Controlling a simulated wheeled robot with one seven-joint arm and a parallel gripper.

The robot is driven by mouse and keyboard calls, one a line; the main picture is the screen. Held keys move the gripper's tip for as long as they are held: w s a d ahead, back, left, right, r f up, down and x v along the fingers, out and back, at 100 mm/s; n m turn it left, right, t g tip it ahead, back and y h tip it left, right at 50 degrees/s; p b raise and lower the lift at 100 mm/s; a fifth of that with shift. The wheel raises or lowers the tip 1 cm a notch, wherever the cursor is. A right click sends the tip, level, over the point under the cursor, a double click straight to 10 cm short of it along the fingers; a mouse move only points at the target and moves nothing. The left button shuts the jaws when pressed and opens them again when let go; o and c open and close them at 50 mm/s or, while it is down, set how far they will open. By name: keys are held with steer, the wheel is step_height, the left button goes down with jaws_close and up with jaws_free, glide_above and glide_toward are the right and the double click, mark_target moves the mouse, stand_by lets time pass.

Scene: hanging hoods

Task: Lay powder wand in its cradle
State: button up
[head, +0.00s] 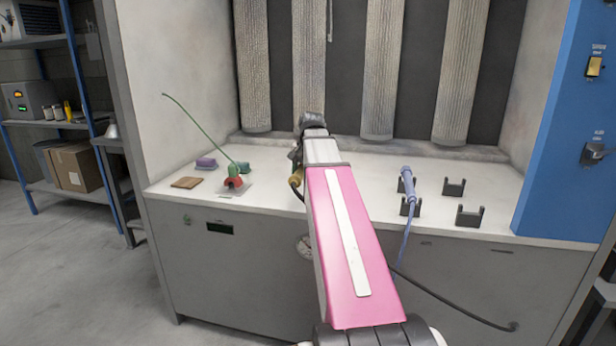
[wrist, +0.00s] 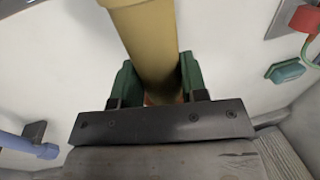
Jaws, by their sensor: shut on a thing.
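My gripper (wrist: 158,88) is shut on a thick yellow wand handle (wrist: 145,40), which sits between its green fingers in the wrist view. In the head view, a short piece of the yellow wand (head: 296,179) shows left of my pink arm, above the counter; my arm hides the rest. On the right of the counter, two dark U-shaped brackets form an empty cradle, one at the back (head: 454,187) and one in front (head: 469,215). A lavender wand (head: 407,182) lies across the similar bracket pair to the left of it.
A purple block (head: 206,163), a green block (head: 242,167) and a brown board (head: 186,182) lie nearby. Ribbed hanging columns (head: 383,70) line the back. A blue panel (head: 570,130) bounds the right.

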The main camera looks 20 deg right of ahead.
mark_target(297, 171)
steer(key=shift+s+a+r, duration=1.05)
steer(key=shift+a, duration=0.05)
steer(key=shift+r, duration=2.45)
steer(key=shift+a, duration=0.1)
